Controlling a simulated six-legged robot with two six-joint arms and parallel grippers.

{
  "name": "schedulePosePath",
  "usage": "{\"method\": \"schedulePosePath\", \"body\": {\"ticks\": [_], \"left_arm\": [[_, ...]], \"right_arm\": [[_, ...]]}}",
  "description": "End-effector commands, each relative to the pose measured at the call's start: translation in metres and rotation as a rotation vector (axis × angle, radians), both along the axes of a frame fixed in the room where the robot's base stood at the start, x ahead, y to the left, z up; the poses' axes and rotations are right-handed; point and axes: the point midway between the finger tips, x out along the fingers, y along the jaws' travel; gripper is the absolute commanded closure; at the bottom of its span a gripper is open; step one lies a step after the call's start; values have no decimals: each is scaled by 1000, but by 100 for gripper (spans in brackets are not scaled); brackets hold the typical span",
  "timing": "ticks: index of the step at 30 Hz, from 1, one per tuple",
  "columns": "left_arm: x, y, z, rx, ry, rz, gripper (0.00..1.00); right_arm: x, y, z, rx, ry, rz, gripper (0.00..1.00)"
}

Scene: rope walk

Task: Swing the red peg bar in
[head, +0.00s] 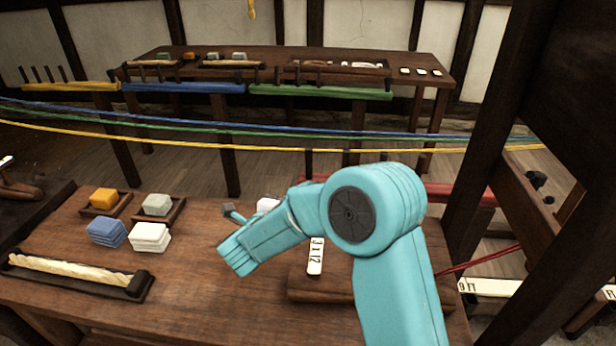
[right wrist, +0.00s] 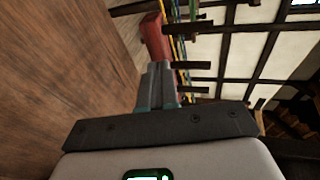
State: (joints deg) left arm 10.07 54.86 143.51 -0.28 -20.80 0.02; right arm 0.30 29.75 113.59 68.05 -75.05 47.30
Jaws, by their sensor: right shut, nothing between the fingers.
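The red peg bar (head: 458,193) lies beyond the bench in the head view, partly hidden behind my right arm; dark upright pegs show near its left part. In the right wrist view the red bar (right wrist: 155,40) is just past the tips of my right gripper (right wrist: 158,72), with dark pegs beside it. The right gripper is shut and empty. I cannot tell whether its fingers touch the bar. In the head view my turquoise right arm covers the middle of the bench, and the fingers cannot be made out clearly. My left gripper is not in view.
Blue, green and yellow ropes stretch across beyond the bench (head: 190,290). Yellow (head: 70,87), blue (head: 185,88) and green (head: 320,93) peg bars stand behind them. Small blocks (head: 108,231) and a rope tray (head: 138,285) are at left. A dark post (head: 490,130) stands at right.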

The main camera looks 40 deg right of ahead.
Motion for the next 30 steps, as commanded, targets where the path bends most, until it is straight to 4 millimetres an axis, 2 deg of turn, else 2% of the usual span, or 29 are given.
{"method": "schedulePosePath", "body": {"ticks": [9, 14, 20, 30], "left_arm": [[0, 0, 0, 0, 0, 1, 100], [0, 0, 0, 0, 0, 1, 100], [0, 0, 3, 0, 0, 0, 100], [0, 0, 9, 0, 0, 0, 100]], "right_arm": [[-4, 7, 0, 0, 1, 1, 100], [-4, 4, -1, -1, 1, -1, 100], [9, -23, -10, 1, 1, -4, 100], [42, -87, -30, 0, 0, -3, 100]]}}
